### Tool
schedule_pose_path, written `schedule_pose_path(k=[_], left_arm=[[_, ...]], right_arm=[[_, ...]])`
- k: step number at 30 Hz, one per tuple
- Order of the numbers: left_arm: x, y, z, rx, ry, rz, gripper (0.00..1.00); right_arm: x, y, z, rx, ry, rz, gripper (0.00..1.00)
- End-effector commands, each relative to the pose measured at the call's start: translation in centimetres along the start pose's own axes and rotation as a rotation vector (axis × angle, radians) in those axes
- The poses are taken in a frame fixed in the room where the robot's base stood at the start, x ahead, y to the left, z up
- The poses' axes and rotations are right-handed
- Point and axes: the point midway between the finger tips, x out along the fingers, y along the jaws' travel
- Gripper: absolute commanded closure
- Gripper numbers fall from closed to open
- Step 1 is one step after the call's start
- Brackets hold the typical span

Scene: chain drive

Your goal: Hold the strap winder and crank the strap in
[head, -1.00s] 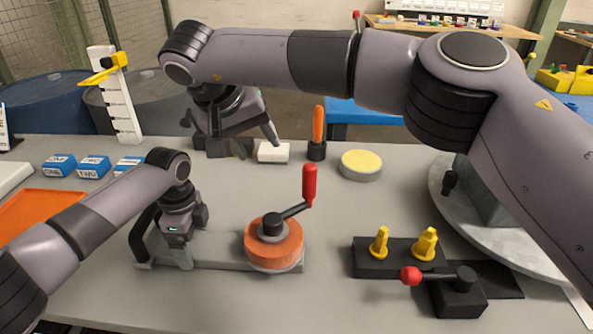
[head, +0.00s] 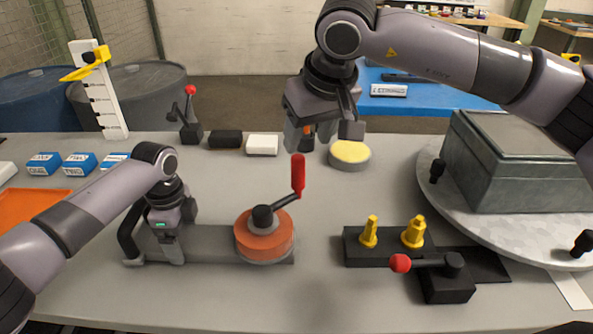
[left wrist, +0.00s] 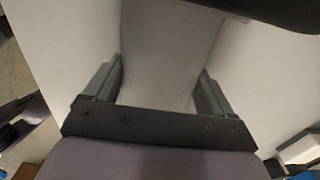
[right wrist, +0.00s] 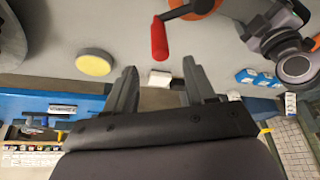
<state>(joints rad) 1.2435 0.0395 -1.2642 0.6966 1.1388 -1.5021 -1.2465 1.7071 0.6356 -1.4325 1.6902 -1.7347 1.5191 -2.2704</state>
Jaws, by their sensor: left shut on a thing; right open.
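The strap winder has a long grey base (head: 212,246), an orange drum (head: 262,240) and a crank with a red handle (head: 298,174) standing upright. My left gripper (head: 172,256) is shut on the grey base, left of the drum. The left wrist view shows the grey bar between its fingers (left wrist: 160,85). My right gripper (head: 328,138) is open and empty above the back of the table, behind and right of the red handle. In the right wrist view, the red handle (right wrist: 159,40) shows beyond the open fingers (right wrist: 163,85).
A yellow-topped round tin (head: 349,154) and a white block (head: 262,145) stand near the right gripper. A black block with yellow pegs (head: 380,247) and a red-knobbed lever (head: 401,263) are right of the winder. A turntable with a grey box (head: 520,160) fills the right side.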

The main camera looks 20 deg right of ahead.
Motion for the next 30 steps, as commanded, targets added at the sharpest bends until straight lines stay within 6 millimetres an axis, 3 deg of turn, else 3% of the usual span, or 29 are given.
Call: schedule_pose_path(k=[18, 30], left_arm=[[-0.2, -0.1, -0.3, 0.004, 0.010, -0.004, 1.00], [-0.2, -0.1, -0.4, 0.005, 0.011, -0.004, 1.00]], right_arm=[[10.5, 0.0, 0.0, 0.002, -0.003, 0.001, 0.45], [11.6, 0.1, 0.0, 0.002, -0.001, 0.002, 0.45]])
